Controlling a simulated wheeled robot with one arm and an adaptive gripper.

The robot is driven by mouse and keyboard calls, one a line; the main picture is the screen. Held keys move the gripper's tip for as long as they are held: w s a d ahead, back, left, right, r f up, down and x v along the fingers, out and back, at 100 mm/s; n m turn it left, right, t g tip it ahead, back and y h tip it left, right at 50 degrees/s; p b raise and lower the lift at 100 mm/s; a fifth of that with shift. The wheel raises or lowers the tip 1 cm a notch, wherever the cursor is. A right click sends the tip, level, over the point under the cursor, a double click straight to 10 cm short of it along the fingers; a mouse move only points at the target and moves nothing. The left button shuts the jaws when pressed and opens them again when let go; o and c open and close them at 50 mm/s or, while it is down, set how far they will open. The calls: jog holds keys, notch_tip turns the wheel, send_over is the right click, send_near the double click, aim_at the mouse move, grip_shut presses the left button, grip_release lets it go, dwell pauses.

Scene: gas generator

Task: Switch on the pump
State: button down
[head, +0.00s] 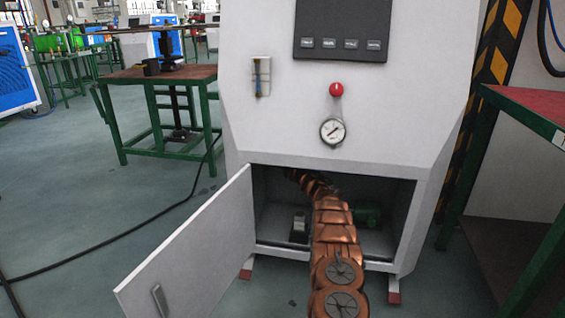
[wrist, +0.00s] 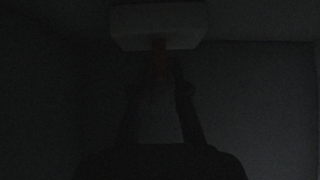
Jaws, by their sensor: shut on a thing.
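The grey generator cabinet (head: 270,125) has its lower door (head: 205,250) swung open to the left. My copper-coloured arm reaches into the lower compartment, and my gripper is hidden there in the head view. In the dark wrist view, my gripper (wrist: 161,82) is shut on a small dull orange handle (wrist: 160,62). This handle hangs below a pale box (wrist: 158,24), which looks like a switch. A green motor-like part (head: 367,216), perhaps the pump, sits low inside the compartment, right of my arm. Whether the switch is on or off cannot be told.
A red knob (head: 336,90) and a round gauge (head: 333,132) are on the cabinet front. The compartment walls stand close around my arm. A green-framed table (head: 540,120) stands at the right. Open floor lies to the left, crossed by a black cable (head: 110,242).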

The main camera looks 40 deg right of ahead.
jog(key=shift+r, duration=0.1)
jog(key=r+p, duration=0.1)
jog(key=p, duration=0.3)
jog(key=shift+w+m+g, duration=0.1)
jog(key=shift+m+g, duration=0.2)
jog(key=shift+p, duration=0.6)
jog(key=shift+f+p, duration=0.1)
jog(key=shift+p, duration=0.5)
jog(key=shift+f, duration=0.2)
jog(key=c, duration=1.2)
grip_release()
jog(key=shift+o, duration=0.2)
jog(key=shift+s, duration=0.25)
